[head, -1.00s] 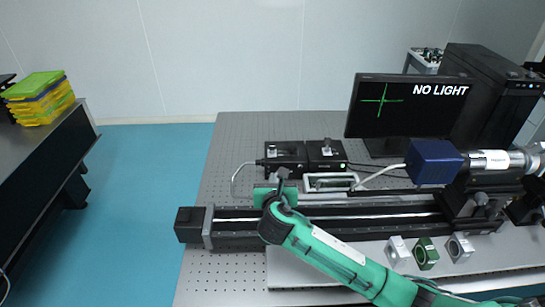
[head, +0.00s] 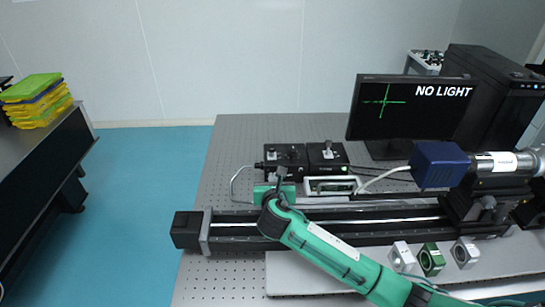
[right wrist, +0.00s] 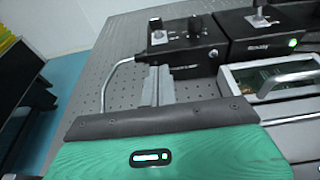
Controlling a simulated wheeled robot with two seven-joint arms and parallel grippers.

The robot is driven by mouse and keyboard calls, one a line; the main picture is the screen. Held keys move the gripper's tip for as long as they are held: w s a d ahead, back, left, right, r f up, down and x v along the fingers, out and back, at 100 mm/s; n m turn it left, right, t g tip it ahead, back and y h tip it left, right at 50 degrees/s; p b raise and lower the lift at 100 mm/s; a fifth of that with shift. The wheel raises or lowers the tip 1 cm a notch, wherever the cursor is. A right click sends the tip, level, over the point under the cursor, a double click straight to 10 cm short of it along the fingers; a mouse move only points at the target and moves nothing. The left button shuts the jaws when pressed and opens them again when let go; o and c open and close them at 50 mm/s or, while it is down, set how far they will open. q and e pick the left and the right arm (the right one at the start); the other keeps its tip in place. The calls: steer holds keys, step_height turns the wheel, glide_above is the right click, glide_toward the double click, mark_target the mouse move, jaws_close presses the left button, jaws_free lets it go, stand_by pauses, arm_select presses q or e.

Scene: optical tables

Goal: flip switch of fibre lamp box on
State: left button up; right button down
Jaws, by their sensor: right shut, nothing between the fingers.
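Two black boxes stand side by side on the table. The left one (head: 284,158) has knobs on top and a grey cable curving out at its left; it also shows in the right wrist view (right wrist: 183,50). The right one (head: 327,159) has a lever on top and a lit green lamp on its front. No label is readable, so which is the fibre lamp box is unclear. My right gripper (head: 282,172) is shut and empty. In the right wrist view its fingertips (right wrist: 158,69) are just before the left box's front; contact cannot be told. My left gripper is out of view.
A framed case with a handle (head: 331,186) sits right of my gripper. A black rail (head: 330,224) crosses the table in front. The monitor (head: 410,108) reads NO LIGHT. A blue camera-like box (head: 437,164) and three small mounts stand right. The perforated table (head: 232,150) is clear at left.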

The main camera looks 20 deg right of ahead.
glide_toward(272, 152)
steer(key=f, duration=0.1)
steer(key=w+f, duration=0.1)
steer(key=f+p, duration=0.1)
steer(key=shift+w+d+f, duration=0.2)
steer(key=shift+w+d, duration=0.1)
steer(key=shift+w, duration=0.1)
steer(key=shift+w+d+r+p, duration=0.2)
steer(key=shift+w+r, duration=0.1)
steer(key=shift+w, duration=0.3)
steer(key=shift+w+d+r+p, duration=0.15)
steer(key=shift+w+r+p, duration=0.15)
steer(key=shift+w, duration=0.3)
steer(key=shift+w+d+r+p, duration=0.15)
steer(key=shift+w+r, duration=0.15)
steer(key=shift+w, duration=0.3)
